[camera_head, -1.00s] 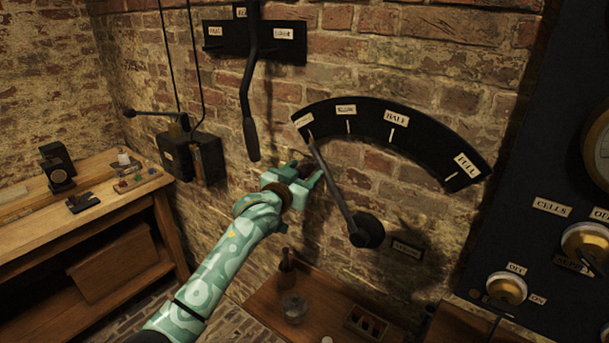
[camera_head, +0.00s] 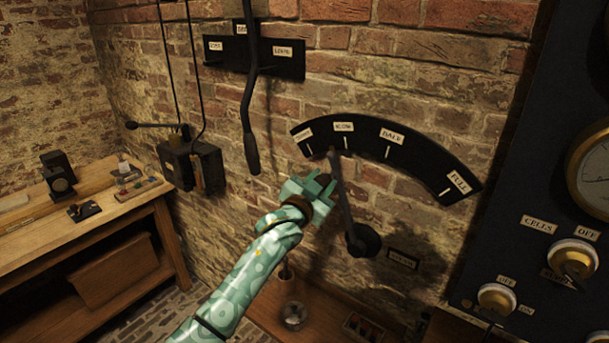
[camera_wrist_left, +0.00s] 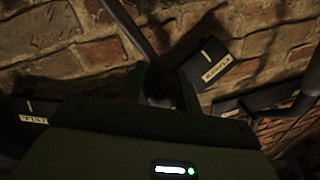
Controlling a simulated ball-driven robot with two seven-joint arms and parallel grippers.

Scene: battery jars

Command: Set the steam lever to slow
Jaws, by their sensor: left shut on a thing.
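The steam lever (camera_head: 346,208) is a dark bar on a round pivot (camera_head: 364,240) below a black curved scale (camera_head: 416,152) on the brick wall. It stands nearly upright, leaning left. Its tip is just left of the mark under the second label, SLOW (camera_head: 344,127), and right of the first label, which is too blurred to read. HALF and FULL follow to the right. My left gripper (camera_head: 318,186) is shut on the lever's dark handle, partly hidden by the fingers. In the left wrist view, the fingers (camera_wrist_left: 160,88) close around a dark piece. My right gripper is not in view.
Another long lever (camera_head: 250,110) hangs from a black labelled plate, close above left of my gripper. A dark wall box (camera_head: 192,165) and a wooden bench (camera_head: 95,225) stand at left. A dial panel (camera_head: 530,170) fills the right. A low table with a bottle lies below.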

